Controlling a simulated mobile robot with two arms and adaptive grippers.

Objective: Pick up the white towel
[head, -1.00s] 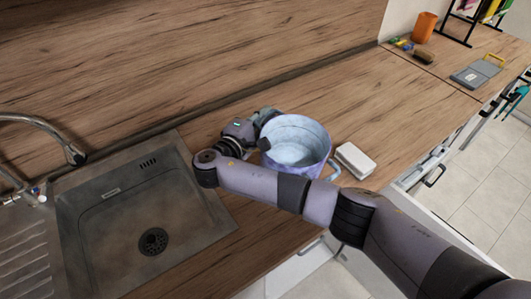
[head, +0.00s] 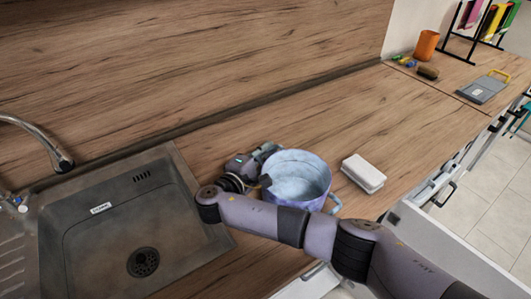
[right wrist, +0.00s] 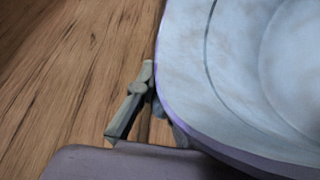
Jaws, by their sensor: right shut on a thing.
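A small white block-shaped thing, which may be the folded white towel (head: 363,173), lies on the wooden counter right of a pale blue pot (head: 312,172). My right gripper (head: 262,167) is at the pot's left side, shut on its rim or wall; the exact contact is partly hidden. The white thing is apart from the pot and from my right gripper. In the right wrist view, a grey finger (right wrist: 133,105) is beside the pot (right wrist: 220,75), which fills the right side. My left gripper is not in view.
A steel sink (head: 110,245) with a tap (head: 45,142) is at the left. An orange cup (head: 427,44), a dark brush (head: 428,73) and a grey board (head: 483,88) stand at the far right. Counter behind the pot is clear.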

